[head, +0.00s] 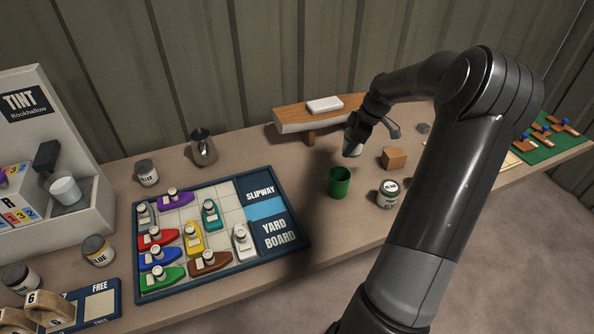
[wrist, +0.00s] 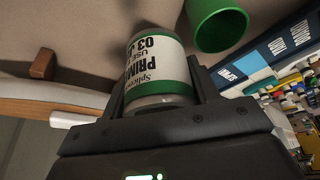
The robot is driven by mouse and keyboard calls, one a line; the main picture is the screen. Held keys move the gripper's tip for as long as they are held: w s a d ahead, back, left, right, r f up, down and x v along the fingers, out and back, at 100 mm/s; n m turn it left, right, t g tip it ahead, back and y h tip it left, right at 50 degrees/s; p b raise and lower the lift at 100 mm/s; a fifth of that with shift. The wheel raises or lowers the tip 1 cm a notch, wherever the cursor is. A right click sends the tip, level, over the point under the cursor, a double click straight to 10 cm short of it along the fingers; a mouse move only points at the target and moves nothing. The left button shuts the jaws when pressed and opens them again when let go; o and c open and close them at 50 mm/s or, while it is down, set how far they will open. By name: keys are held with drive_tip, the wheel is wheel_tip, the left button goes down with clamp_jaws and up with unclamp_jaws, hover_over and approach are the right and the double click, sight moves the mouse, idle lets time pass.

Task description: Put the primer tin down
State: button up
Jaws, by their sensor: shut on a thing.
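The primer tin (wrist: 158,62), white with green bands and a PRIMER label, is between the two fingers of my gripper (wrist: 155,85) in the wrist view. The fingers are shut on its sides. In the head view my gripper (head: 363,125) points down and the lower part of the tin (head: 352,149) shows beneath it, largely hidden by the fingers. The tin is over the bench between the half-hull model and the green cup. I cannot tell whether its base touches the bench.
A green cup (head: 339,183) stands just in front of the tin; a lidded jar (head: 388,195) and wooden block (head: 394,158) are to the right. The half-hull model (head: 307,118) is behind. The yard board (head: 279,231) with several toy boats lies left. Bare bench (head: 318,165) surrounds the cup.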

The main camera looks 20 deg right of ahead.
drive_tip(key=w+a+n, duration=0.2)
drive_tip(key=a, duration=0.5)
approach(290, 170)
drive_tip(key=shift+w+a+f+g, duration=0.4)
drive_tip(key=shift+w+a+f, duration=0.15)
drive_tip(key=shift+w+f, duration=0.15)
drive_tip(key=shift+w+a+f, duration=0.1)
drive_tip(key=shift+w, duration=0.05)
drive_tip(key=shift+f, duration=1.95)
drive_tip(key=shift+f, duration=0.1)
drive_tip(key=o, duration=1.2)
